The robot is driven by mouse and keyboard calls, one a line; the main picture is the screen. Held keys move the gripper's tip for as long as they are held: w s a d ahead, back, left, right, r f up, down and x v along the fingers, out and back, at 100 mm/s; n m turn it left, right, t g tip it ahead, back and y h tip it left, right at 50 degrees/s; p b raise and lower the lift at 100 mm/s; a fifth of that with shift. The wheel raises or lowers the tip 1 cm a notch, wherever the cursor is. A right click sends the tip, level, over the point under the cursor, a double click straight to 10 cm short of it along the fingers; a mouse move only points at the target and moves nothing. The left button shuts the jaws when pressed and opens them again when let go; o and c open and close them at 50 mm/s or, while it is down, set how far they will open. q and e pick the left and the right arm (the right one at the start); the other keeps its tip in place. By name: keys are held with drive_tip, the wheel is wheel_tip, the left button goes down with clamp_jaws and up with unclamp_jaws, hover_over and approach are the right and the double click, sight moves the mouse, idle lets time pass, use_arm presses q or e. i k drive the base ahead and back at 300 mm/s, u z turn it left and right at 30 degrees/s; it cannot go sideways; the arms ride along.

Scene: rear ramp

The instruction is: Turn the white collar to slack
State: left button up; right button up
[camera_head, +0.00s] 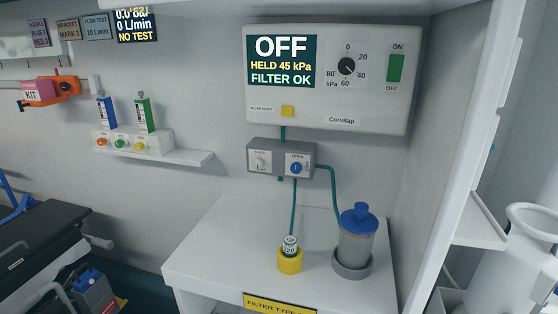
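A grey valve box (281,158) is on the wall under the white suction unit. Its left half carries a white knob-like part (260,162), which I take to be the white collar. The small label above it is too small to read, so I cannot tell its setting. The right half carries a blue knob (296,168) with a pale pointer. A white-topped piece (290,244) marked with small print stands in a yellow holder (289,262) on the white counter below, with a teal tube running up to the box. Neither of my grippers shows in the view.
The suction unit (330,72) reads OFF, HELD 45 kPa, FILTER OK. A blue-lidded canister (357,237) stands in a grey ring on the counter (218,254), joined by a teal tube. A small wall shelf (185,158) is at left. The counter's left part is clear.

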sight(257, 163)
drive_tip(key=u, duration=0.5)
drive_tip(key=i, duration=0.4)
drive_tip(key=z, duration=1.65)
